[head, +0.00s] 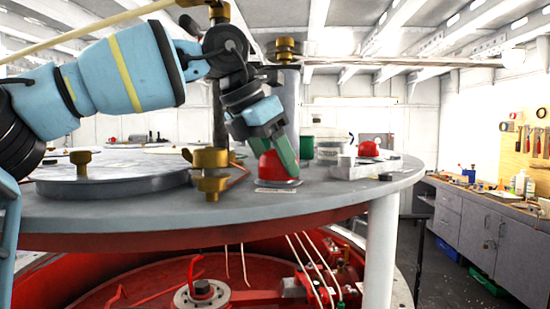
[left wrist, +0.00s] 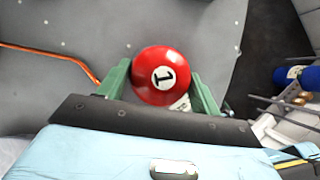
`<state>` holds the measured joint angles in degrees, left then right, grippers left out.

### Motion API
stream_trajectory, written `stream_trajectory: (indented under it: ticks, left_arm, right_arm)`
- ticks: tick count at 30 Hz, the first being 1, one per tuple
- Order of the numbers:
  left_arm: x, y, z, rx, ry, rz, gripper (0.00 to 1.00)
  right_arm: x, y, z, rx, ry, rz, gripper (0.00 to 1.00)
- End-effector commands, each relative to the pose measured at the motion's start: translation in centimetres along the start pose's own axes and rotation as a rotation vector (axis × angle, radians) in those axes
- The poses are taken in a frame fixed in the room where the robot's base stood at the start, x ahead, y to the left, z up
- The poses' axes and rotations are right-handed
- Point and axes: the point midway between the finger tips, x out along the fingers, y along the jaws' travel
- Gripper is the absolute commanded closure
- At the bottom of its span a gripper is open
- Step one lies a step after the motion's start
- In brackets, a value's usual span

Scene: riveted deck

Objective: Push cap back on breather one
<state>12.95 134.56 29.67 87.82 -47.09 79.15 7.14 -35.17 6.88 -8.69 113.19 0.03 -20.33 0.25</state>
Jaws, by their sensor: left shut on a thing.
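A red domed cap (left wrist: 160,74) marked "1" sits between the green fingers of my left gripper (left wrist: 160,88) in the left wrist view. In the head view the red cap (head: 272,167) is low at the deck's front edge, with a small label plate in front of it. My left gripper (head: 278,150) reaches down over it from above and is shut on it. The cap looks upright and very close to the deck. The breather under it is hidden, so I cannot tell how the cap sits on it. My right gripper is not in view.
The grey round deck (head: 130,215) carries a large disc lid (head: 110,182) and brass fittings (head: 210,160) left of the cap. A second red cap (head: 368,149) stands on a block to the right. An orange tube (left wrist: 50,54) runs nearby. A workbench (head: 490,215) is at the far right.

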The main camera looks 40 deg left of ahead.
Motion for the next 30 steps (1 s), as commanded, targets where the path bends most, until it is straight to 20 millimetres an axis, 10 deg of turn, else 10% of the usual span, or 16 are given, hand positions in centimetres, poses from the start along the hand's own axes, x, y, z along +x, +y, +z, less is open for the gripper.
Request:
stream_trajectory:
  ticks: [11,12,17,30]
  left_arm:
    - [0.08,-0.02,-0.04,0.000,0.000,0.000,0.57]
    - [0.09,-0.02,-0.04,0.000,0.000,0.000,0.31]
    - [0.09,-0.02,-0.04,0.000,0.000,0.000,0.11]
    - [0.11,-0.01,-0.05,0.000,0.001,0.000,0.00]
  right_arm:
    - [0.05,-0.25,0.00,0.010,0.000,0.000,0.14]
    - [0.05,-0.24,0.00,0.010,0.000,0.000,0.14]
    - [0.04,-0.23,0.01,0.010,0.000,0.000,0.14]
    - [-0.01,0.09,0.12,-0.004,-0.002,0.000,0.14]
